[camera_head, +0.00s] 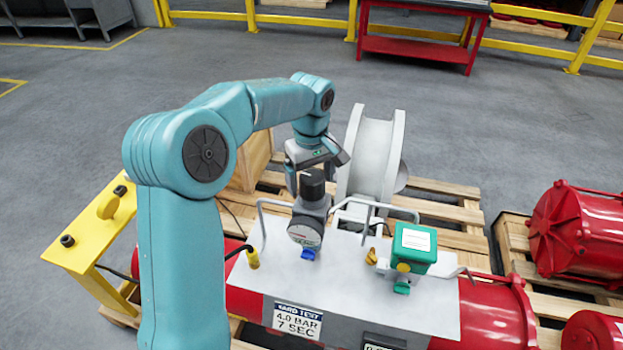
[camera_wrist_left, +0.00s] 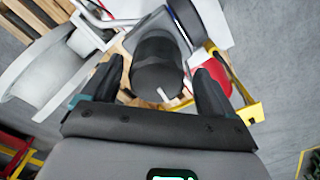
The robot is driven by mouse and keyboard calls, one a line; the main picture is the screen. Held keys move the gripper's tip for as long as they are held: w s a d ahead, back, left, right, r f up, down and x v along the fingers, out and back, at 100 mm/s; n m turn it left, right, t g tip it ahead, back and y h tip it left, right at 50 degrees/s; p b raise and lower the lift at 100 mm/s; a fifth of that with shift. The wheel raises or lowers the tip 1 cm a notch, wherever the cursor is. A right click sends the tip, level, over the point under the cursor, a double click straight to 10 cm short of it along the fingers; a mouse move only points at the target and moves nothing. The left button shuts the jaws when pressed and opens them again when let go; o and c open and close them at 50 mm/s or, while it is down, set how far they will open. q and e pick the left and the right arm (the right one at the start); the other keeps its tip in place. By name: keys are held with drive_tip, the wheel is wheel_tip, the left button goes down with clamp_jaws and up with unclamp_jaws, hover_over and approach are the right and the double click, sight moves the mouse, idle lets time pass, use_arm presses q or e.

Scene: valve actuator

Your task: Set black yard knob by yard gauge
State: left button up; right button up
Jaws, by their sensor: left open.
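The black yard knob (camera_head: 312,184) sits on top of a grey regulator body on the pale bench plate. The yard gauge (camera_head: 305,233) is a round dial on the front of that body; its reading is too small to make out. My left gripper (camera_head: 318,178) is at the knob, reaching down from above and behind. In the left wrist view the black knob (camera_wrist_left: 158,65) lies between the two dark fingers of my left gripper (camera_wrist_left: 160,80), with gaps on both sides. The fingers are open. My right gripper is not in view.
A green box (camera_head: 414,243) with a yellow knob stands right of the regulator on the bench plate (camera_head: 345,270). Metal handles arch nearby. A grey spool (camera_head: 372,150) stands behind. A yellow stand (camera_head: 90,230) is at left, and red tanks (camera_head: 570,228) are at right.

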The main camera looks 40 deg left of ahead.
use_arm(q)
drive_tip(key=shift+w+d+f, duration=0.15)
drive_tip(key=shift+w+f, duration=0.1)
drive_tip(key=shift+f, duration=0.1)
drive_tip(key=shift+s, duration=0.15)
drive_tip(key=c, duration=1)
